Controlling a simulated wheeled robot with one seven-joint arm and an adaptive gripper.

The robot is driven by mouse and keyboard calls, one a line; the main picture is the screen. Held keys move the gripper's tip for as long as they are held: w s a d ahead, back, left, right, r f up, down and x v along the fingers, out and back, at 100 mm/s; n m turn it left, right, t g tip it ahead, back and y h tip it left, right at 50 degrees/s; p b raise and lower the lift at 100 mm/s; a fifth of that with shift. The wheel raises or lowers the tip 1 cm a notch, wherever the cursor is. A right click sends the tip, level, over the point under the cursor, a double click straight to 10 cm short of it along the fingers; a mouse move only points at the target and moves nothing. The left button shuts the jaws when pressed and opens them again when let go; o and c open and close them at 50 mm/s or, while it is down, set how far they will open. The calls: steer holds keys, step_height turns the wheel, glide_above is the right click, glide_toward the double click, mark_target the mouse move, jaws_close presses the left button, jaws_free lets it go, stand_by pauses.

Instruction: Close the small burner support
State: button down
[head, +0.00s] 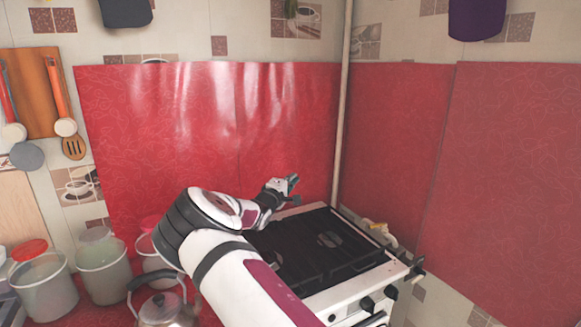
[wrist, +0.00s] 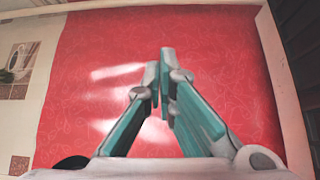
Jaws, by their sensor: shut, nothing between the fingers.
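A white stove (head: 345,291) stands at the right of the head view with dark burner supports (head: 315,245) over its top. They look to lie flat. I cannot tell which part is the small one, and my arm hides the stove's left side. My gripper (head: 291,182) is above the stove's back left corner, in front of the red wall cloth. It is shut and empty, apart from the supports. In the wrist view my gripper (wrist: 160,65) shows its teal fingers together at the tips, with only red cloth behind them.
A kettle (head: 164,311) and several lidded buckets (head: 101,270) stand left of my arm. Red oilcloth (head: 120,120) covers the wall behind. A pale pipe (head: 341,110) runs up the corner. Knobs (head: 366,304) stick out at the stove's front. The space above the stove's right part is clear.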

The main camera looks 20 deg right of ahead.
steer(key=s+f+m+h+p, duration=0.5)
steer(key=s+f+m, duration=0.3)
steer(key=s+f, duration=0.1)
steer(key=shift+s+d+m+h, duration=0.2)
steer(key=shift+s+m+h, duration=0.1)
steer(key=shift+s, duration=0.2)
step_height(320, 180, up, 10)
stand_by(0.7)
